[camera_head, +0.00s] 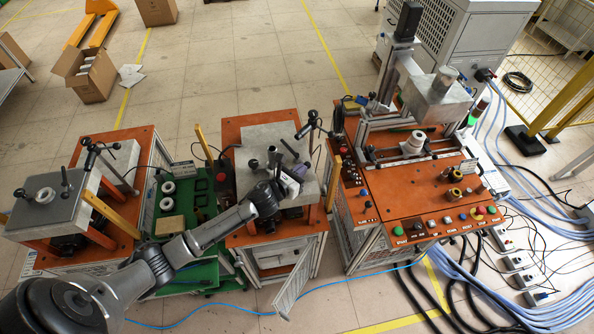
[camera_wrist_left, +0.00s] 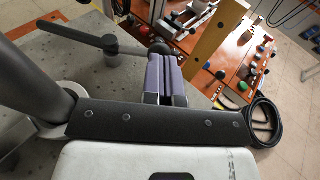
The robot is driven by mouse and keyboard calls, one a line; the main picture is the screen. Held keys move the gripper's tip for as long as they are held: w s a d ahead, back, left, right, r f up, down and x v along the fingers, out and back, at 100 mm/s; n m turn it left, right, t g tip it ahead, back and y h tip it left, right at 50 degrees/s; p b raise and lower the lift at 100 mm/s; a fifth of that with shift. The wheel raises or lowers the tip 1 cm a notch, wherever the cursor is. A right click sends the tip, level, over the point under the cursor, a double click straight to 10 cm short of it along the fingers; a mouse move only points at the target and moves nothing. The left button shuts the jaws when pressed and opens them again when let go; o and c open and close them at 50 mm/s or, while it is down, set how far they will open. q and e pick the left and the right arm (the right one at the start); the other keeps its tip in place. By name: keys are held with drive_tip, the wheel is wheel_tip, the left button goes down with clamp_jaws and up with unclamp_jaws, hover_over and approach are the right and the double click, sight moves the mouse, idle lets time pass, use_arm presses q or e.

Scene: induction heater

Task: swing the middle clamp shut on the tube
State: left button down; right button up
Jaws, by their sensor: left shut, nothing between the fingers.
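The middle station's grey plate (camera_head: 251,138) carries a short upright tube (camera_head: 272,154) and a dark clamp bar (camera_head: 289,148). In the left wrist view the clamp bar (camera_wrist_left: 72,36) runs to a short post (camera_wrist_left: 111,55), clear of the large dark cylinder (camera_wrist_left: 28,65) at left, which seems to be the tube. A black knob (camera_wrist_left: 160,48) shows just beyond my fingertips; I cannot tell whether they touch it. My left gripper (camera_head: 286,172) is low over the plate's front right part. Its purple-grey fingers (camera_wrist_left: 166,72) are together and empty. My right gripper is out of view.
A yellow post (camera_wrist_left: 214,44) stands right of my fingers. Black-knobbed levers (camera_head: 312,119) rise at the plate's back right. An orange control console (camera_head: 390,192) stands to the right. A green table (camera_head: 193,225) and another clamp station (camera_head: 42,214) are left.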

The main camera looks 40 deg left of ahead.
use_arm(q)
drive_tip(key=shift+w+d, duration=0.15)
drive_tip(key=shift+w+d+n+y, duration=0.1)
drive_tip(key=shift+n+y, duration=0.3)
drive_tip(key=shift+y, duration=0.1)
drive_tip(key=shift+w+d+n+y+b, duration=0.15)
drive_tip(key=shift+w+n+y+b, duration=0.2)
drive_tip(key=shift+n+y, duration=0.35)
drive_tip(key=y, duration=0.1)
drive_tip(key=n, duration=0.1)
drive_tip(key=y, duration=0.1)
drive_tip(key=shift+w+d+n+g+y, duration=0.25)
drive_tip(key=shift+w+n+g+y, duration=0.05)
drive_tip(key=shift+w+g, duration=0.1)
drive_tip(key=shift+w+d+n+g+y+b, duration=0.2)
drive_tip(key=shift+w+n+g+y, duration=0.1)
drive_tip(key=shift+n+y, duration=0.25)
drive_tip(key=shift+w+d+n+g+y+b, duration=0.1)
drive_tip(key=shift+w+n+g+y+b, duration=0.2)
drive_tip(key=shift+y, duration=0.35)
drive_tip(key=n+y, duration=0.1)
drive_tip(key=w+n+g+y, duration=0.1)
drive_tip(key=shift+w+n+g+y, duration=0.25)
drive_tip(key=shift+w+g+y, duration=0.05)
drive_tip(key=shift+y, duration=0.1)
drive_tip(key=shift+w+a+n+g+y, duration=0.15)
drive_tip(key=shift+w+n+g+y, duration=0.55)
drive_tip(key=shift+w+n+y, duration=0.1)
drive_tip(key=shift+w, duration=0.1)
